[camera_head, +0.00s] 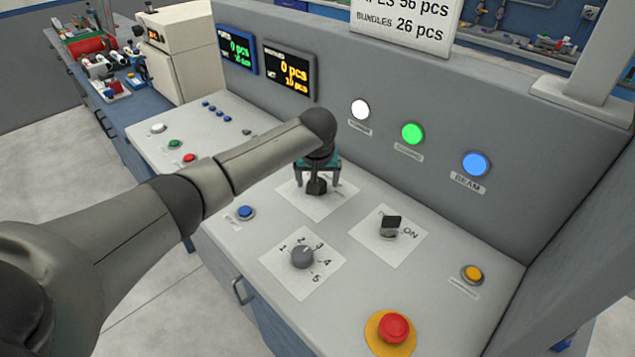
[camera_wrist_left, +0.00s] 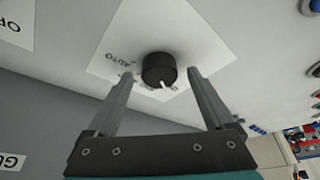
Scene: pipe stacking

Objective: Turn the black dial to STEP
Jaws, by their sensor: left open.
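The black dial (camera_wrist_left: 159,68) sits on a white label plate (camera_wrist_left: 205,40) on the sloped grey panel. In the left wrist view its pale pointer is at the lower side, and the word AUTO can be read beside it; the other marks are partly hidden or blurred. In the head view the dial (camera_head: 316,187) shows beneath my left gripper (camera_head: 317,184). In the left wrist view the fingers of my left gripper (camera_wrist_left: 161,75) are open, one on each side of the dial, with a gap to it. I cannot tell whether they touch the panel. My right gripper is not in view.
A grey numbered knob (camera_head: 302,257), a black ON switch (camera_head: 390,225), a blue button (camera_head: 245,212), a yellow button (camera_head: 472,274) and a red emergency button (camera_head: 394,327) stand on the panel nearby. Lit white, green and blue lamps (camera_head: 475,164) are on the upright wall behind.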

